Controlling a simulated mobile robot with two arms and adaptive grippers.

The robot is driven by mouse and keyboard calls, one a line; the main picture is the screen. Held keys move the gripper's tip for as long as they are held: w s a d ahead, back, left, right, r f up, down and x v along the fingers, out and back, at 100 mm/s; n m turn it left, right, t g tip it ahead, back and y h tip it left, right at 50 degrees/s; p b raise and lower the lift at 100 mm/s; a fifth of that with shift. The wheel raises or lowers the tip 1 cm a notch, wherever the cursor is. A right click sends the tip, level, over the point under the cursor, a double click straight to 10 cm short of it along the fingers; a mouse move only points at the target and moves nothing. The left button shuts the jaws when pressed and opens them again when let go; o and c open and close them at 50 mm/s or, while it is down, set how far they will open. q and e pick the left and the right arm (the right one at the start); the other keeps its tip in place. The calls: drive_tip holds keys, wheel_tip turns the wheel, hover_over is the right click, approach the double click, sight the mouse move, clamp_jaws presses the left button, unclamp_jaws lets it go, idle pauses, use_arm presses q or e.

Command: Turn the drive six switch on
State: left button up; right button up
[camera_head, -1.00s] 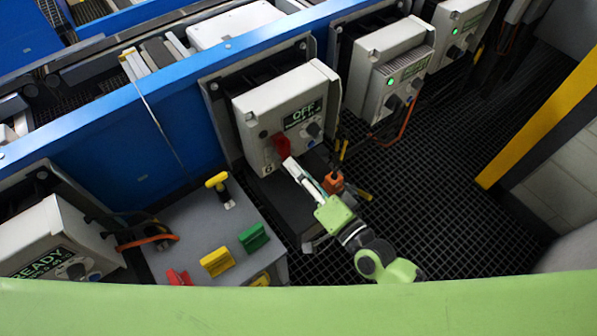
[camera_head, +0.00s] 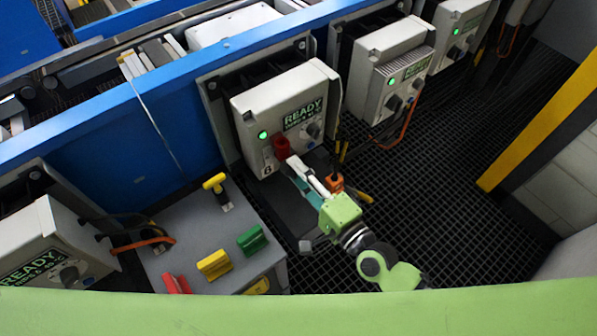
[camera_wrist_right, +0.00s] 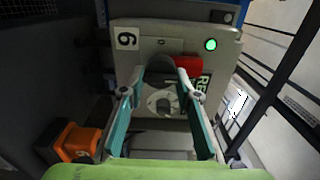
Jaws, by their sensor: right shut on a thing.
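The drive six box (camera_head: 255,106) is a pale grey box on the blue rail, with a 6 label (camera_wrist_right: 127,39). Its screen (camera_head: 303,115) reads READY and its green lamp (camera_head: 262,135) is lit; the lamp also shows in the wrist view (camera_wrist_right: 210,44). The red switch (camera_head: 281,146) is on the front, and its red handle (camera_wrist_right: 189,62) is between and partly behind my fingertips in the wrist view. My right gripper (camera_head: 292,163) is at the switch, shut on it; its teal fingers hide part of it. My left gripper is not in view.
Another READY box (camera_head: 45,240) stands at the left, and two lit boxes (camera_head: 385,75) stand at the right. A grey panel (camera_head: 180,235) with yellow, green and red handles is left of my right arm. An orange part (camera_wrist_right: 78,143) is close beside the gripper.

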drive_tip(key=o, duration=1.1)
drive_tip(key=v, duration=1.2)
